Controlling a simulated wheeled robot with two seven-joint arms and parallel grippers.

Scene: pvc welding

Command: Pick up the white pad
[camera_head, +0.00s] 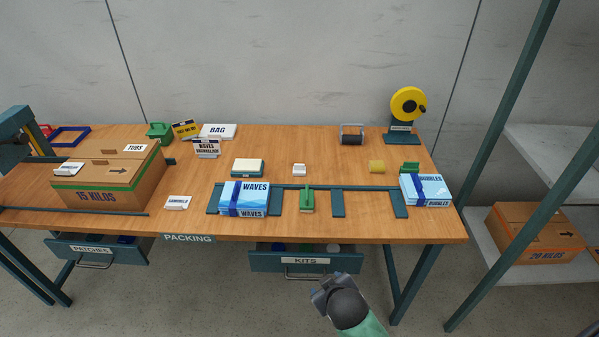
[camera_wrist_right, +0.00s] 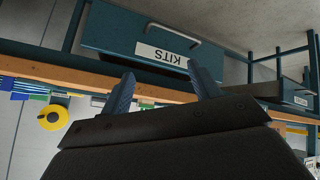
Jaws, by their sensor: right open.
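A small white block (camera_head: 299,170) lies on the middle of the wooden table (camera_head: 345,225). A larger white-topped block with a teal lower part (camera_head: 248,167) lies to its left; I cannot tell for certain which of the two is the white pad. My right gripper (camera_head: 325,288) is low in front of the table, near the KITS drawer (camera_head: 270,262), well away from both. In the right wrist view the fingers (camera_wrist_right: 160,80) are apart with nothing between them, with the drawer (camera_wrist_right: 115,30) beyond them. My left gripper is not in view.
Blue WAVES packs (camera_head: 245,198), a green-handled tool (camera_head: 307,200) and a blue BUBBLES pack (camera_head: 427,190) line the front of the table. A large carton (camera_head: 105,178) fills the left.

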